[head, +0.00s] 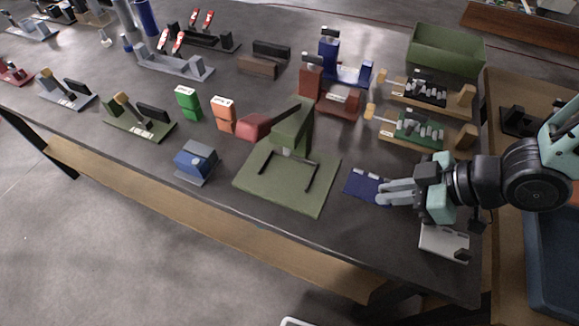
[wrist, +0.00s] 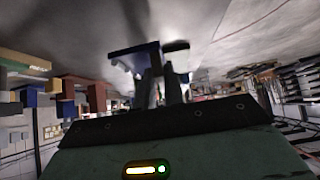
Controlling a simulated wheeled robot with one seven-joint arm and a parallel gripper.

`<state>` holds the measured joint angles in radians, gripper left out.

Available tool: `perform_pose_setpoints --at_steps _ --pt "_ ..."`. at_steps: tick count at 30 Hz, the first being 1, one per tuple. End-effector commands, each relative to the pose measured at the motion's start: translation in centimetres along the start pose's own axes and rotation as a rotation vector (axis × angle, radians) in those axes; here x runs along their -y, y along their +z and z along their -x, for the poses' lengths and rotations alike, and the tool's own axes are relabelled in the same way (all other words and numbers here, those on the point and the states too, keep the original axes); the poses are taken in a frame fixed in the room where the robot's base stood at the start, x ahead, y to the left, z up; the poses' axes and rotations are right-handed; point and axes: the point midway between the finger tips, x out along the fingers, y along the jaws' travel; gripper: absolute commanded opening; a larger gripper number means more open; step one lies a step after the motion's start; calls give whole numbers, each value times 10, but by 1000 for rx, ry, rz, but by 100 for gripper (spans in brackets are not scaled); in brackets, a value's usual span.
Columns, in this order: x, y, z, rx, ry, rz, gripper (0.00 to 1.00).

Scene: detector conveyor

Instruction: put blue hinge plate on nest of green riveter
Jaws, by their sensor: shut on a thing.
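The blue hinge plate (head: 366,185) is a flat dark-blue piece with light marks on its far edge. My gripper (head: 388,192) comes in from the right and is shut on its right side. In the wrist view the plate (wrist: 133,49) shows at the tips of my gripper (wrist: 158,75). The head view shows it just right of the green riveter (head: 287,180), apart from it; I cannot tell its height above the table. The riveter has a flat green base, a dark U-shaped nest (head: 283,172) and a green upright with a red part. The nest looks empty.
A small blue box-like device (head: 196,162) stands left of the riveter. Green (head: 188,103) and orange (head: 222,113) blocks stand behind. Wooden-ended fixtures (head: 414,130) stand behind my gripper. A light grey plate (head: 444,243) lies near the right front edge. The table front is clear.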

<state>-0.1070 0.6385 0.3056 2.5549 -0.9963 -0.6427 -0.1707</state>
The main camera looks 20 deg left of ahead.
Motion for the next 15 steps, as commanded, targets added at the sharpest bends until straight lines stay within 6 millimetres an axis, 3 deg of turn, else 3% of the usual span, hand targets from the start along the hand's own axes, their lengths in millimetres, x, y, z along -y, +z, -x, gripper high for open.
perform_pose_setpoints --at_steps 7,15 --pt "3 -19 -28 -3 -6 18 0" --pt "5 -76 -74 -1 -11 13 0"
